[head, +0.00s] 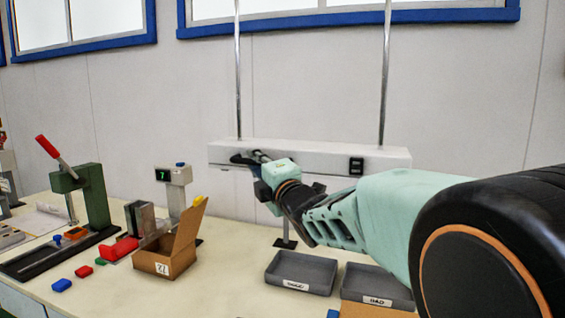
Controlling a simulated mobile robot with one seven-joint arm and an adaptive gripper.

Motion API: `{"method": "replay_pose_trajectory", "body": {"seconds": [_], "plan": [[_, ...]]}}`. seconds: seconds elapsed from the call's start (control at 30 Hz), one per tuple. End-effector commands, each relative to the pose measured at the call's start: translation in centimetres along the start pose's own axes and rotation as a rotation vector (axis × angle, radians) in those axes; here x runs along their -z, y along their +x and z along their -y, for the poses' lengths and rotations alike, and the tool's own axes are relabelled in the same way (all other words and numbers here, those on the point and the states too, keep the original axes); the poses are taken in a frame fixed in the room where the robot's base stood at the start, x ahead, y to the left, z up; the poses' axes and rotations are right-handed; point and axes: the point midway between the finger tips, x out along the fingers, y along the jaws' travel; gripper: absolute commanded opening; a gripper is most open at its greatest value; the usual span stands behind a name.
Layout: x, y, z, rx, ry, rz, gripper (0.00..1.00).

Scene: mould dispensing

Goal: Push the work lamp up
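The work lamp (325,158) is a long pale bar hung level from two upright metal rods over the back of the bench. A small black switch or panel sits on its front face towards the right. My arm reaches in from the right, and my gripper (246,158) is at the left part of the lamp's front face. Its dark fingers overlap the lamp in the picture. The wrist hides part of the lamp's lower edge. I cannot tell whether the fingers touch the lamp, or whether they are open or shut.
Below stand two grey labelled trays (300,273), an open cardboard box (168,262) and a scale-like device with a green display (174,182). A green press with a red handle (92,197) stands left. Small coloured pieces lie in front. Blue-framed windows are above.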

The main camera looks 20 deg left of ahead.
Motion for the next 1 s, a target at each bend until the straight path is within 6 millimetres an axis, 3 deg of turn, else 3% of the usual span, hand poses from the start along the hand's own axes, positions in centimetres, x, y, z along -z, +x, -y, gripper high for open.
{"method": "replay_pose_trajectory", "body": {"seconds": [0.13, 0.53, 0.67, 0.87, 1.0], "plan": [[0.0, 0.0, 0.0, 0.000, 0.000, 0.000, 0.00], [0.0, 0.0, -0.1, -0.001, 0.000, 0.000, 0.00], [-0.2, 0.1, -1.0, -0.003, 0.000, 0.001, 0.00], [-0.7, 0.6, -4.9, -0.009, -0.002, 0.002, 0.00], [-1.4, 1.2, -9.5, -0.012, -0.002, 0.003, 0.00]]}}
